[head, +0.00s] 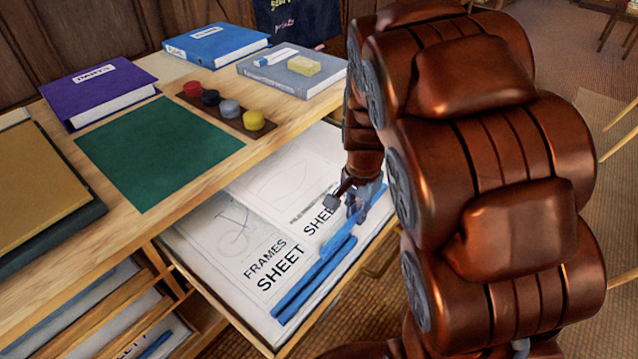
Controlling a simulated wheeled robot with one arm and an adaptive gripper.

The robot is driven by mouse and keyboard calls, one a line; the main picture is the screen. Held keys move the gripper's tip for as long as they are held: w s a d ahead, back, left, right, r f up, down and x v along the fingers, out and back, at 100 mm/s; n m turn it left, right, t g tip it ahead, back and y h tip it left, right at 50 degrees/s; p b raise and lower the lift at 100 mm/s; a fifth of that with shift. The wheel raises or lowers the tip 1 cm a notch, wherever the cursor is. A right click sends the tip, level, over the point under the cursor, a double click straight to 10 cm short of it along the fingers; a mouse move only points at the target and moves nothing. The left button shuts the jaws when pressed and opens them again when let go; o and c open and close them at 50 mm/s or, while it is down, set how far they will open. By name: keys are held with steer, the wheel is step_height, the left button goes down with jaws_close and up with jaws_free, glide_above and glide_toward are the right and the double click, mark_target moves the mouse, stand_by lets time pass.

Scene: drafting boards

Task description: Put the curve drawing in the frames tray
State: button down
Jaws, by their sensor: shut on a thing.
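A pulled-out tray (212,298) below the worktop holds a white sheet (205,228) with a bicycle frame drawing, the words "FRAMES SHEET" and a blue edge strip (305,281). A second white sheet (275,183), with a faint curved line and a partly hidden label ending in "SHEE", lies over or just above the tray's far part; it appears to be the curve drawing. My gripper (353,203) is shut on this sheet's blue edge strip at its right side. My arm and gripper hide part of that edge. I cannot tell whether the sheet touches the one below.
The worktop (225,187) overhangs the tray's back. It carries a green mat (155,150), a purple book (98,90), a blue book (215,44), a grey book (290,75) and several round pots (229,109). Lower trays (130,325) hold more sheets at bottom left.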

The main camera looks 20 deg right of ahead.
steer(key=b, duration=0.1)
glide_above(388, 194)
steer(key=s+a, duration=0.1)
steer(key=a, duration=0.1)
steer(key=shift+d+f, duration=0.25)
steer(key=shift+f, duration=0.45)
steer(key=shift+w+d, duration=0.35)
steer(key=shift+d, duration=0.15)
steer(key=shift+w+d, duration=0.15)
steer(key=shift+d, duration=0.1)
step_height(388, 194, down, 4)
steer(key=shift+a+r+b, duration=0.1)
steer(key=shift+r+b, duration=0.05)
steer(key=shift+b, duration=0.3)
steer(key=c, duration=1.2)
jaws_free()
steer(key=shift+o, duration=0.2)
steer(key=shift+r, duration=0.1)
